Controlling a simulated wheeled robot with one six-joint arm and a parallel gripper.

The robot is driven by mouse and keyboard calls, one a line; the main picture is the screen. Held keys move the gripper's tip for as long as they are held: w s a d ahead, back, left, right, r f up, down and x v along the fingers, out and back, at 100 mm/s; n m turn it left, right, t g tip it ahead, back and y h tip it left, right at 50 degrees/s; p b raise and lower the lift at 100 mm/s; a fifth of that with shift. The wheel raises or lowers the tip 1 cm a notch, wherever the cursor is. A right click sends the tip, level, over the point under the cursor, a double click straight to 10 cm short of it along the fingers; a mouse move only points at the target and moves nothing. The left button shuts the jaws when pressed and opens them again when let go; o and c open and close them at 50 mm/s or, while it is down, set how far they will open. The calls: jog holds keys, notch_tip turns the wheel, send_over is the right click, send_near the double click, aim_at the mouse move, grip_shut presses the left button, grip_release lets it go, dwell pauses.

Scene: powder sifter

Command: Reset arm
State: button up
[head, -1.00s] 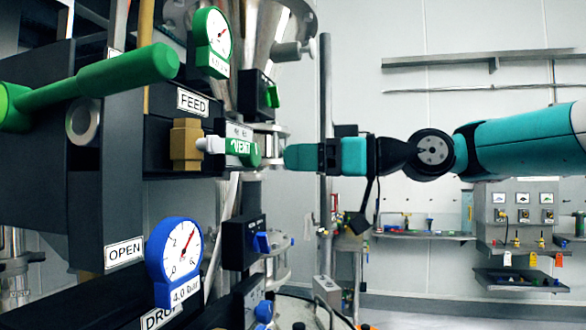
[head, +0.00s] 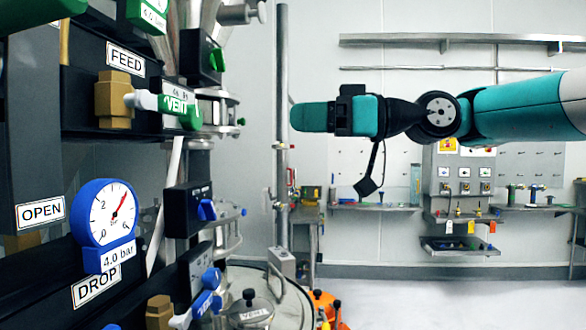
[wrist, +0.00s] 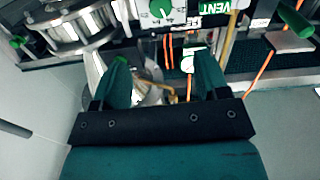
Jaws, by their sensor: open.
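My gripper (head: 300,117) is teal and black and reaches in from the right in the head view, level and empty. In the wrist view its two teal fingers (wrist: 162,75) stand apart with nothing between them. In the head view clear space lies between the fingertips and the sifter's panel at left. The FEED valve with its green and white VENT handle (head: 160,104) is the nearest panel part at that height. A blue-rimmed gauge (head: 108,213) labelled 4.0 bar sits below it. My arm is nearly straight and horizontal.
A grey vertical post (head: 282,150) stands just behind the fingertips. Below are blue-handled valves (head: 208,285) and a round metal lid (head: 250,310). Wall shelves (head: 460,215) with small parts are at the back right. The floor (head: 420,300) at right is clear.

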jog(key=s+a+f+m+h, duration=0.2)
jog(key=s+f+m+h, duration=0.2)
jog(key=f, duration=0.5)
jog(key=s+d+f+m+g+h, duration=0.1)
jog(key=s+d+f+h, duration=0.3)
jog(key=s+f, duration=0.6)
jog(key=s+d+f+m+g+h, duration=0.2)
jog(key=s+d+f+m+h, duration=0.2)
jog(key=s+d+f, duration=0.3)
jog(key=s+f+h, duration=0.1)
jog(key=s+f, duration=0.2)
jog(key=f, duration=0.2)
jog(key=shift+f, duration=0.4)
